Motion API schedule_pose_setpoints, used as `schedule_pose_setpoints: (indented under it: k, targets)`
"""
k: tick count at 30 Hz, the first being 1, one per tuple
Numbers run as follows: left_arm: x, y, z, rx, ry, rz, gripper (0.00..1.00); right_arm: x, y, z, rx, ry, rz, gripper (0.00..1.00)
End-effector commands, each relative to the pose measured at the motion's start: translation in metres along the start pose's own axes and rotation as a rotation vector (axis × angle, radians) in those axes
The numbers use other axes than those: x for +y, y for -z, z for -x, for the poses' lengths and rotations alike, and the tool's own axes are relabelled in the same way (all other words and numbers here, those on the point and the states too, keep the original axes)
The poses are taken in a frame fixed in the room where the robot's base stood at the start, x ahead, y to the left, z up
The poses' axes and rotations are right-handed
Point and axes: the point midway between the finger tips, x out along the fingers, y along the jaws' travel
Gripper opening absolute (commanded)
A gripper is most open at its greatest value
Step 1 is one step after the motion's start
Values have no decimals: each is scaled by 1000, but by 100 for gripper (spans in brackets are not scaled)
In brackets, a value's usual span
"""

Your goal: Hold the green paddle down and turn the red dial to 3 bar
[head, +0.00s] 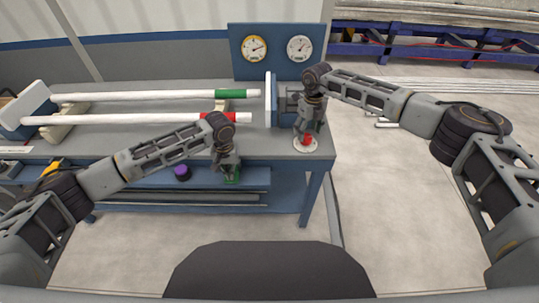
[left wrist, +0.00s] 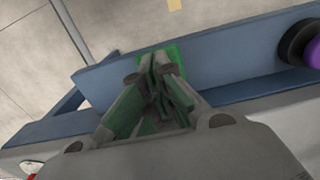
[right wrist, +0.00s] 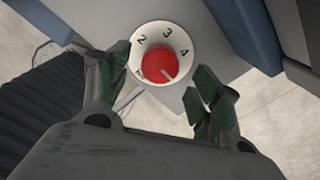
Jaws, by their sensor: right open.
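The red dial (right wrist: 156,66) sits on a white disc marked 2, 3 and 4 in the right wrist view. A white mark on the dial points to its lower right, below the 4. In the head view the dial (head: 307,140) is at the bench's front right corner. My right gripper (head: 306,130) is over it, open, with fingers on either side (right wrist: 158,78) and a gap to the knob. The green paddle (head: 232,177) is on the bench's blue front. My left gripper (left wrist: 152,75) is shut with its fingertips at the paddle (left wrist: 174,53); contact is unclear.
Two gauges, one yellow-rimmed (head: 255,47) and one white (head: 299,48), are on the blue back panel. White pipes with a green end (head: 231,93) and a red end (head: 218,117) lie on the bench. A purple knob (head: 182,171) is left of the paddle.

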Motion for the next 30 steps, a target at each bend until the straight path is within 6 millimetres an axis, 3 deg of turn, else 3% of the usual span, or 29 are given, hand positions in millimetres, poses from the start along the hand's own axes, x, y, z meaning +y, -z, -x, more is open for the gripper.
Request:
schedule_pose_setpoints:
  k: [30]
  targets:
    - [-1,-2,-9,-5,3,1,0,0,0,0,0,0,-10,64]
